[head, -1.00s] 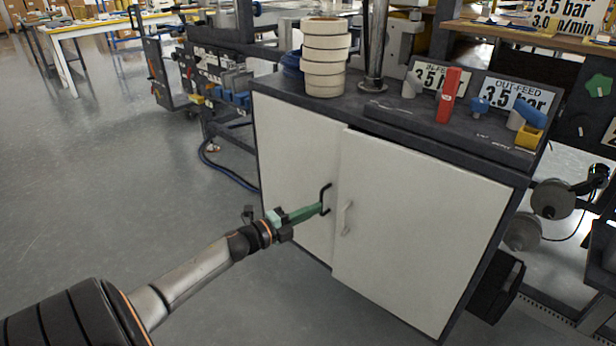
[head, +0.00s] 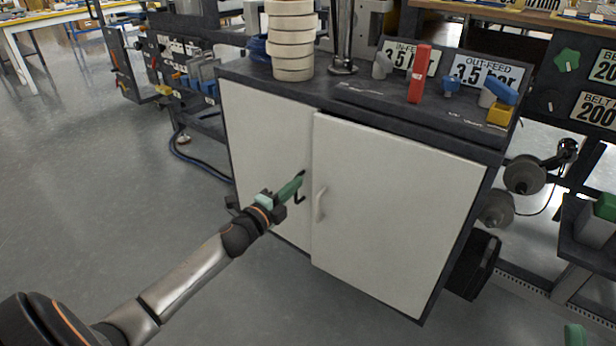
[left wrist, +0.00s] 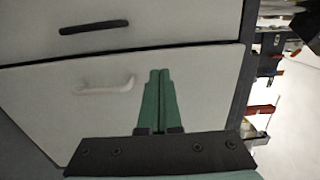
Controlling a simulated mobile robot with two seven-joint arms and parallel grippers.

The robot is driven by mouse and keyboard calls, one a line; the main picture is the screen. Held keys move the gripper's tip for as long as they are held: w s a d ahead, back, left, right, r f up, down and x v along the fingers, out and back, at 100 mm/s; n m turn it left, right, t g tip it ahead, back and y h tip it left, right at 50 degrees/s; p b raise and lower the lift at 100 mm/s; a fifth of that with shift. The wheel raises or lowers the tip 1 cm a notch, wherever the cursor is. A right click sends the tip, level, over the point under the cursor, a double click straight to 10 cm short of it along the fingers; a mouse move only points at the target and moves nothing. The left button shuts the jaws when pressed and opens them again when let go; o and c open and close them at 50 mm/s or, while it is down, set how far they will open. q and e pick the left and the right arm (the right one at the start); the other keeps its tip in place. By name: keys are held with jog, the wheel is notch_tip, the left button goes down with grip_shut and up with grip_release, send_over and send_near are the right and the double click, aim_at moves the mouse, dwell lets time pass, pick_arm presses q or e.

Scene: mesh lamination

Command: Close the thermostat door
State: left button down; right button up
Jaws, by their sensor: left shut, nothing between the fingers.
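A dark-topped cabinet has two white doors. The left door (head: 262,150) has a black handle (head: 300,197) and looks flush. The right door (head: 395,210) has a pale handle (head: 320,204); its left edge stands slightly proud of the left door, so it looks a little ajar. My left gripper (head: 301,176) is shut and empty, its green fingers pointing at the doors near the black handle. In the left wrist view the left gripper (left wrist: 160,72) overlaps the door with the pale handle (left wrist: 104,86); contact cannot be told.
The cabinet top holds a stack of pale rolls (head: 291,40), a red block (head: 419,73) and pressure signs (head: 486,72). Rollers (head: 523,175) stand to the right. The floor (head: 110,180) on the left is clear.

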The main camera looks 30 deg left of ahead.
aim_at(315, 168)
pick_arm(q)
jog(key=shift+w+b, duration=0.8)
jog(key=shift+w, duration=2.35)
pick_arm(e)
jog(key=shift+w+a+f, duration=0.1)
jog(key=shift+f, duration=0.9)
